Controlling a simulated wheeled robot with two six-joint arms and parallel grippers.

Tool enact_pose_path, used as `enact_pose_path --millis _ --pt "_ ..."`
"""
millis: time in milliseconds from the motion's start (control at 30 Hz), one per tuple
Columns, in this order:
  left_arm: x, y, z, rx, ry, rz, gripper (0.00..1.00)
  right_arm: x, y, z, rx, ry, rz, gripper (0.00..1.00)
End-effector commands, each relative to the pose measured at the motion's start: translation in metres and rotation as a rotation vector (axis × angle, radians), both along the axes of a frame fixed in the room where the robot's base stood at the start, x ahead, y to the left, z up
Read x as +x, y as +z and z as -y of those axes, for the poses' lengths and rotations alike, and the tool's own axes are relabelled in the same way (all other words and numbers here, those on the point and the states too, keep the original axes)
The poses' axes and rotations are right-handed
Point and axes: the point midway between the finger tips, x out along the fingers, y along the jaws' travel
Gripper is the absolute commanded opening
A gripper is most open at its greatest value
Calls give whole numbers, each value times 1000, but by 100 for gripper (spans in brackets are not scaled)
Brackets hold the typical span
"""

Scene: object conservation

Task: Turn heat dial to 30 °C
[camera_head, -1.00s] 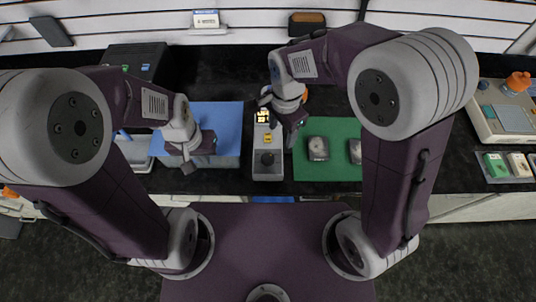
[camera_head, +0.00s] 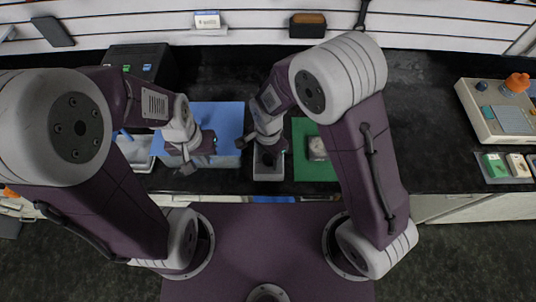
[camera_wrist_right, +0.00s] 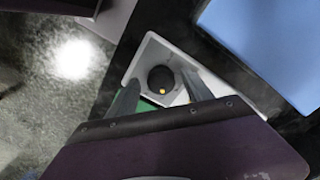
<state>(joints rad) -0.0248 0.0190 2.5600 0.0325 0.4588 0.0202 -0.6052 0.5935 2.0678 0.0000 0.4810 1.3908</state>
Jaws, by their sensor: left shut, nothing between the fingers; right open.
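The grey control box (camera_head: 268,177) stands at the middle of the bench, between the blue and green mats. In the right wrist view its black round dial (camera_wrist_right: 160,79) shows a small yellow-orange dot near its lower edge. My right gripper (camera_wrist_right: 160,84) is open, with one finger on each side of the dial in that view; I cannot tell whether they touch it. In the head view my right gripper (camera_head: 268,147) covers most of the box's top, and its display is hidden. My left gripper (camera_head: 193,163) is shut and empty over the blue mat.
The blue mat (camera_head: 218,115) lies left of the box, the green mat (camera_head: 301,130) right of it with a grey-topped object (camera_head: 317,149). A black device (camera_head: 140,60) stands at back left. A beige device (camera_head: 498,112) and a tray of coloured blocks stand far right.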

Motion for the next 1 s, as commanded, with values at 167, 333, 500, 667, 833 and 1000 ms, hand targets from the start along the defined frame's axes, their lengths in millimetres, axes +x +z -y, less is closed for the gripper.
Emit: enact_pose_path --millis 167,333,500,667,833,1000 --pt "0 0 0 0 0 0 0 0 0 0 1 0 1 48" --pt "0 0 0 0 0 0 0 0 0 0 1 0 1 0" --pt "0 0 0 0 0 0 0 0 1 0 1 6 1 0" --pt "0 2 0 0 0 0 0 0 1 0 1 45 1 0" --pt "0 5 0 0 0 0 0 0 2 0 1 144 1 0" --pt "0 8 0 0 0 0 0 0 2 0 1 292 2 0"
